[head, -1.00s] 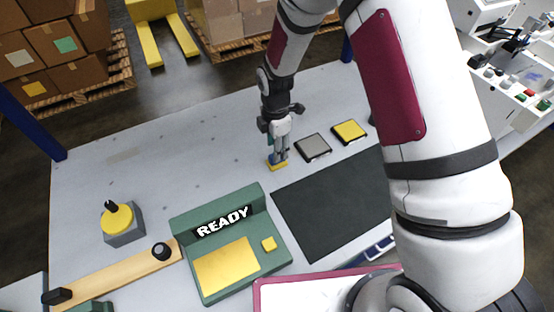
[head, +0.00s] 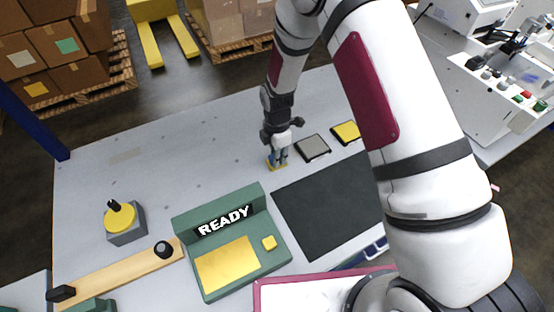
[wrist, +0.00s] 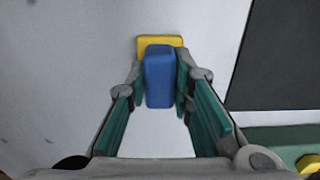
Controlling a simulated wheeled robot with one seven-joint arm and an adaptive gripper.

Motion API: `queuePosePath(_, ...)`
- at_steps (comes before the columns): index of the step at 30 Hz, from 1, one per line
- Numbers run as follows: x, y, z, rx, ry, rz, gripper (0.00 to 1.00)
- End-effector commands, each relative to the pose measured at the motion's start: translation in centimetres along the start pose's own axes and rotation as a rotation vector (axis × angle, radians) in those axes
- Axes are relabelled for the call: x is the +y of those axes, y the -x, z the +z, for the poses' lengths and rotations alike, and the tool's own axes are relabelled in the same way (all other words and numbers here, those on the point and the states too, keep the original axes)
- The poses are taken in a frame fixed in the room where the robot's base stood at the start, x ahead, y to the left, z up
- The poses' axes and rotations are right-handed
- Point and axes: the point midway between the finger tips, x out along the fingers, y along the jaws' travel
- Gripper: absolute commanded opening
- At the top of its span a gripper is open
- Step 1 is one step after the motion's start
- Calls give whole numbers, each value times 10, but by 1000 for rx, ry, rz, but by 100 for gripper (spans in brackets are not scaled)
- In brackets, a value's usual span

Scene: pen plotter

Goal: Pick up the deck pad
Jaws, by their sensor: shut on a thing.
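The deck pad (wrist: 159,76) appears to be the small piece with an upright blue block on a flat yellow base. In the wrist view it is at top centre, with the yellow base (wrist: 148,43) showing beyond the blue block. My gripper (wrist: 160,88) is shut on the blue block, a finger on each side. In the head view my gripper (head: 278,157) points down over the table, and the yellow base (head: 270,165) shows just beneath its fingertips. The base looks to be at the table surface; whether it touches I cannot tell.
A grey square pad (head: 312,148) and a yellow one (head: 345,132) lie to the right. A dark mat (head: 325,210) lies in front. A green console reading READY (head: 222,222) and a yellow-topped knob box (head: 124,225) stand left. The table (head: 180,150) behind them is mostly clear.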

Motion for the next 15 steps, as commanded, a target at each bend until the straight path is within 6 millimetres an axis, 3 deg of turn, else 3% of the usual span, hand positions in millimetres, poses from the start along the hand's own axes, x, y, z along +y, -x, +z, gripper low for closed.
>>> queuePosePath(8, 0, 4, 0, 0, 0, 1, 0)
queuePosePath(15, 2, 22, 0, 0, 0, 3, 0)
